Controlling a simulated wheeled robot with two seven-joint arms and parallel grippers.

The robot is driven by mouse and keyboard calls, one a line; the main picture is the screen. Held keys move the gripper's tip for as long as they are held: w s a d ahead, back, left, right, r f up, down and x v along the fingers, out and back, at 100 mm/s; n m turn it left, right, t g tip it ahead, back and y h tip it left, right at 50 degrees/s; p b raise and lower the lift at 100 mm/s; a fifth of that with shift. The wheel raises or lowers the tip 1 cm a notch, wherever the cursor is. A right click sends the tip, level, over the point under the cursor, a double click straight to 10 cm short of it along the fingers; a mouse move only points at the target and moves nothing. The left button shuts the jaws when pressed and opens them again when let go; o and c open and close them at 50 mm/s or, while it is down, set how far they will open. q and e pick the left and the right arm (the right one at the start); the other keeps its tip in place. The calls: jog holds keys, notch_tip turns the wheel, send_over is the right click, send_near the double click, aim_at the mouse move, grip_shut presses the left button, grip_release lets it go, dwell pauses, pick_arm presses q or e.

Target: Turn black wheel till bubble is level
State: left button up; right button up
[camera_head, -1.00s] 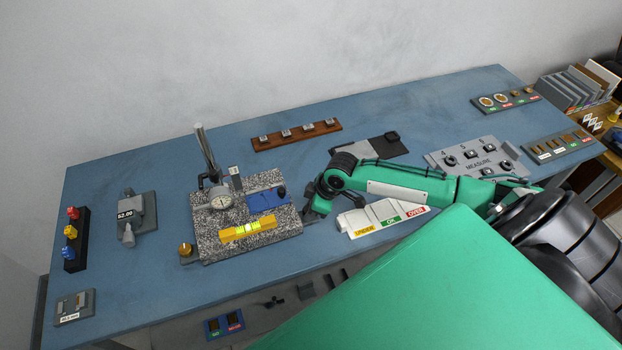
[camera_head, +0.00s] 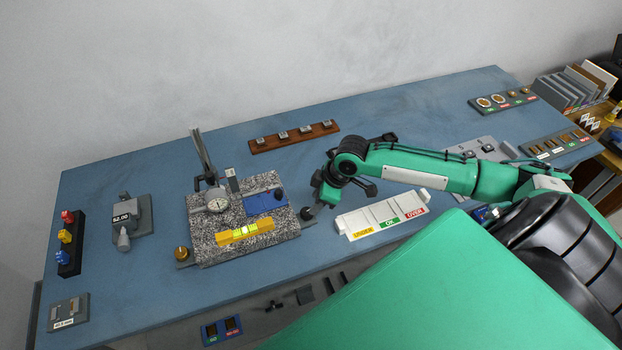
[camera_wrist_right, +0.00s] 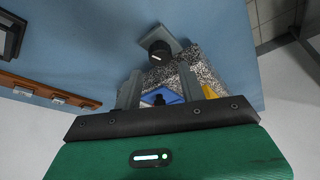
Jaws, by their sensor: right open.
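The black wheel (camera_head: 307,213) sits on a small grey bracket at the right edge of the speckled granite plate (camera_head: 207,247). My right gripper (camera_head: 318,206) is just beside the wheel. My left gripper is out of view.
A dial gauge (camera_head: 218,205) on a post and a blue block (camera_head: 265,201) stand on the plate. A brass knob (camera_head: 182,253) is at its front left. A white sorting tray (camera_head: 383,215) lies close right of the wheel.

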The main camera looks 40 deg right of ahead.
jog(key=b+v, duration=0.1)
jog(key=v, duration=0.6)
jog(key=shift+r, duration=0.4)
dwell(0.6)
jog(key=s+a+f+m, duration=0.1)
jog(key=s+a+f, duration=0.3)
jog(key=a, duration=0.2)
jog(key=s+a+f, duration=0.4)
jog(key=s+a, duration=0.1)
jog(key=a, duration=0.2)
jog(key=s+m+h, duration=0.3)
jog(key=s+m, duration=0.3)
jog(key=s, duration=0.4)
notch_tip(320, 180, down, 32)
jog(key=g, duration=0.1)
jog(key=s+d+f, duration=0.2)
jog(key=s+f, duration=0.7)
jog(key=s, duration=0.1)
jog(key=s+d+f+g, duration=0.1)
jog(key=s+d+f, duration=0.1)
jog(key=s+f, duration=0.8)
jog(key=shift+d+f, duration=0.2)
jog(key=shift+f, duration=0.1)
